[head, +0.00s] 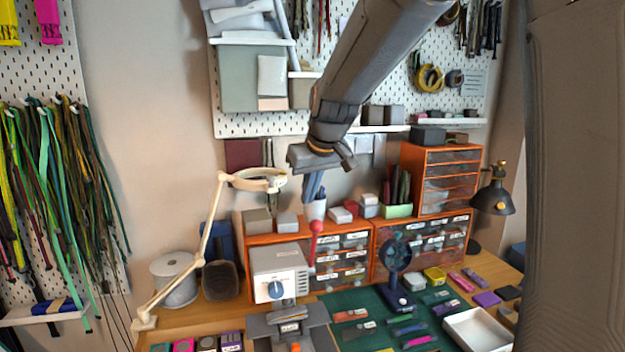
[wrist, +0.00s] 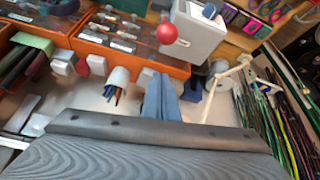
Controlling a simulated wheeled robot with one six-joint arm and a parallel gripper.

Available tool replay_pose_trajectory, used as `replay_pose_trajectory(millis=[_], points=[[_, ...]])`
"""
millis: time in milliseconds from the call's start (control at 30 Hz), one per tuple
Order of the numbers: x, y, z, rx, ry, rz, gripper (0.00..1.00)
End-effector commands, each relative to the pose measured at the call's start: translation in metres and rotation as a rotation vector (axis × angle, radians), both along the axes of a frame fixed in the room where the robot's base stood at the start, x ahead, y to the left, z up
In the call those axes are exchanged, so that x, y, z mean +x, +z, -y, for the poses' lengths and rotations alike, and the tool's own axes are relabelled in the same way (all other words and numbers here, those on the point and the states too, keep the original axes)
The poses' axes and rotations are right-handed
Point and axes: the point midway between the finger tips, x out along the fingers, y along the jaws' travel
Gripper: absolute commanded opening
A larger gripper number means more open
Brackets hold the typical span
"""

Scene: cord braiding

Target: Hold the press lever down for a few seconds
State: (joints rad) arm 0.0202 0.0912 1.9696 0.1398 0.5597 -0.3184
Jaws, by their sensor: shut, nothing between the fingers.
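The press lever is a red arm with a round red knob (head: 316,227), standing upright at the right side of a white box with a blue dial (head: 278,274). In the wrist view the red knob (wrist: 167,33) shows beyond my fingertips, near the white box (wrist: 196,35). My gripper (head: 314,188) points down above the knob in the head view, with a gap between them. Its blue-grey fingers (wrist: 161,97) are together and empty. They do not touch the lever. The lower end of the lever is hard to make out.
A white cup of pencils (wrist: 118,79) stands close to my fingers. Orange drawer units (head: 345,262) line the back of the bench. A dark blue fan (head: 395,270) stands on the green mat (head: 345,302). A cream lamp arm (head: 203,240) rises at the left.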

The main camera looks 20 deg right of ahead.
Motion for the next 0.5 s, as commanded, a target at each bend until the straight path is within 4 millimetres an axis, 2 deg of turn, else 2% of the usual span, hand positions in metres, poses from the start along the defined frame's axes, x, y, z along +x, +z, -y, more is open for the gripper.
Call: replay_pose_trajectory(millis=[233, 500], points=[[0.019, -0.034, -0.002, -0.001, 0.000, -0.003, 0.00], [-0.014, -0.037, 0.005, 0.000, -0.001, 0.000, 0.00]])
